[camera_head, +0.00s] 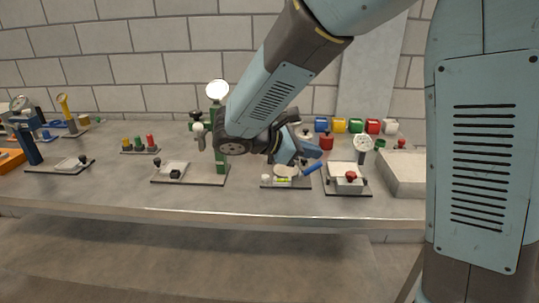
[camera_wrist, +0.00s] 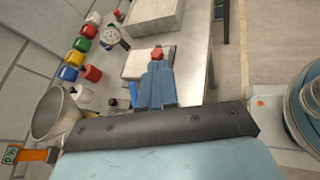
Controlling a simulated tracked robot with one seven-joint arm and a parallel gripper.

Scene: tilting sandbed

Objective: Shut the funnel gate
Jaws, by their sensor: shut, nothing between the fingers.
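My gripper (camera_head: 308,152) is shut and empty, with its blue fingers pressed together; in the wrist view the fingers (camera_wrist: 157,84) point at a red knob. The funnel (camera_wrist: 57,115) is a grey metal bowl at the left of the wrist view. In the head view a pale bowl-like part (camera_head: 286,171), probably the funnel, sits under my gripper, partly hidden by it. A blue bar (camera_head: 313,167), likely the gate's handle, slants just below the fingertips; a blue piece (camera_wrist: 133,93) also shows beside the fingers. I cannot tell whether they touch, or the gate's position.
A box with a red knob (camera_head: 350,176) and a round dial (camera_head: 363,144) stand right of the funnel. Coloured blocks (camera_head: 356,125) line the back. A green stand (camera_head: 220,150) is left. A grey block (camera_head: 402,174) stands at far right. The table's front edge (camera_head: 200,214) is clear.

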